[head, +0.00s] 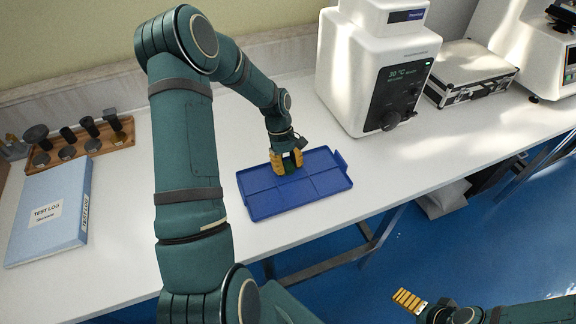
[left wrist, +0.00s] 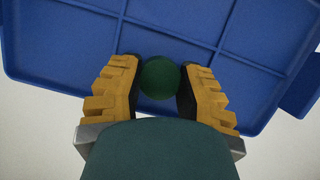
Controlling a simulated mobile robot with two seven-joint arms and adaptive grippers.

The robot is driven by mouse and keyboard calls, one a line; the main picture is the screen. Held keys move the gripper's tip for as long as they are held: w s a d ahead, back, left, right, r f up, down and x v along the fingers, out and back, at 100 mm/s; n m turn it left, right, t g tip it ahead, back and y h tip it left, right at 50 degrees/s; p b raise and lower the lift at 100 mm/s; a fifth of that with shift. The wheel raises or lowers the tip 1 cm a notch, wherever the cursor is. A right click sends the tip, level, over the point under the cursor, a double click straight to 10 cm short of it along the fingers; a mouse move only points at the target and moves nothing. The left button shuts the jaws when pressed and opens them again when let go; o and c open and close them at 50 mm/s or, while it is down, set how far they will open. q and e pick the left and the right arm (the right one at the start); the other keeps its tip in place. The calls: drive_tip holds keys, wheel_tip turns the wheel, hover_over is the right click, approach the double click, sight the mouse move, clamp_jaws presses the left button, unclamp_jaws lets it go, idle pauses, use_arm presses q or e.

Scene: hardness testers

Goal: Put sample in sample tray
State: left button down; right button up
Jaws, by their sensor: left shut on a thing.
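A blue sample tray (head: 315,187) with low dividers lies on the white bench, left of the white tester; it also fills the upper part of the left wrist view (left wrist: 75,50). My left gripper (head: 287,163) is over the tray's back middle part. In the left wrist view its yellow fingers (left wrist: 159,88) are shut on a dark green round sample (left wrist: 159,77). In the head view the sample is mostly hidden between the fingers. I cannot tell whether it touches the tray floor. My right gripper (head: 410,301) is low at the bottom right, away from the bench; its finger opening is unclear.
A white tester (head: 375,65) stands behind and right of the tray. A silver case (head: 470,75) and another machine (head: 540,50) are farther right. A wooden rack (head: 75,150) with dark pieces and a blue test log binder (head: 50,212) are at left. Bench space around the tray is clear.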

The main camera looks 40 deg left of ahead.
use_arm(q)
drive_tip(key=shift+r, duration=0.1)
drive_tip(key=c, duration=0.7)
unclamp_jaws()
drive_tip(key=p+v, duration=0.2)
drive_tip(key=v, duration=1)
drive_tip(key=shift+p, duration=0.3)
